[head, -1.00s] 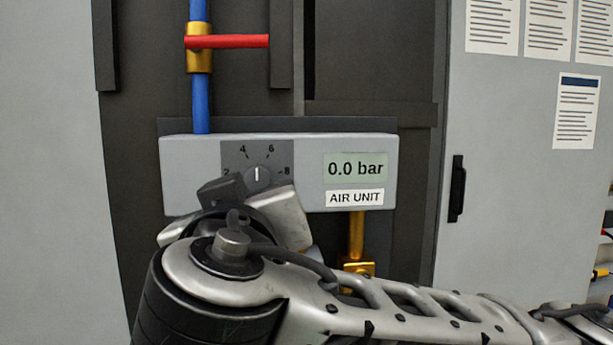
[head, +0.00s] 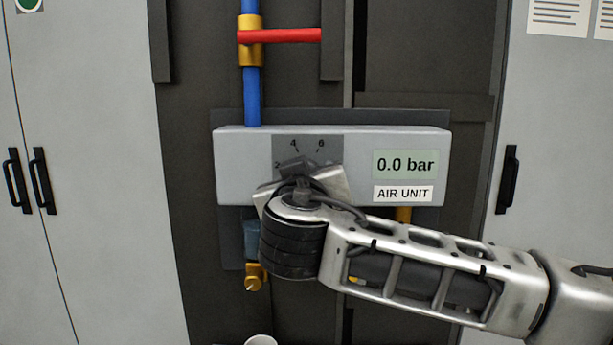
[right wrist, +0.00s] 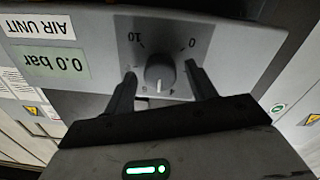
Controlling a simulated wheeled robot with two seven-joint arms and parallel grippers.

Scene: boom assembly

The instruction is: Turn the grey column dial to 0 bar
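The grey round dial (right wrist: 160,72) sits on a dark scale plate (head: 308,152) on the front of the air unit (head: 240,165). In the right wrist view, which is roughly upside down, its white mark points down the picture, away from the 0 and 10 labels, so near mid-scale. The display (head: 408,164) reads 0.0 bar. My right gripper (right wrist: 161,73) is open, with one finger on each side of the dial; I cannot tell whether they touch it. In the head view, my right gripper (head: 295,168) hides the dial. My left gripper is out of view.
A blue pipe (head: 251,90) with a red-handled valve (head: 280,36) runs into the unit's top. Brass fittings (head: 256,277) hang below. Grey cabinets with black handles (head: 508,180) stand on both sides. A pale round object (head: 261,340) shows at the bottom edge.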

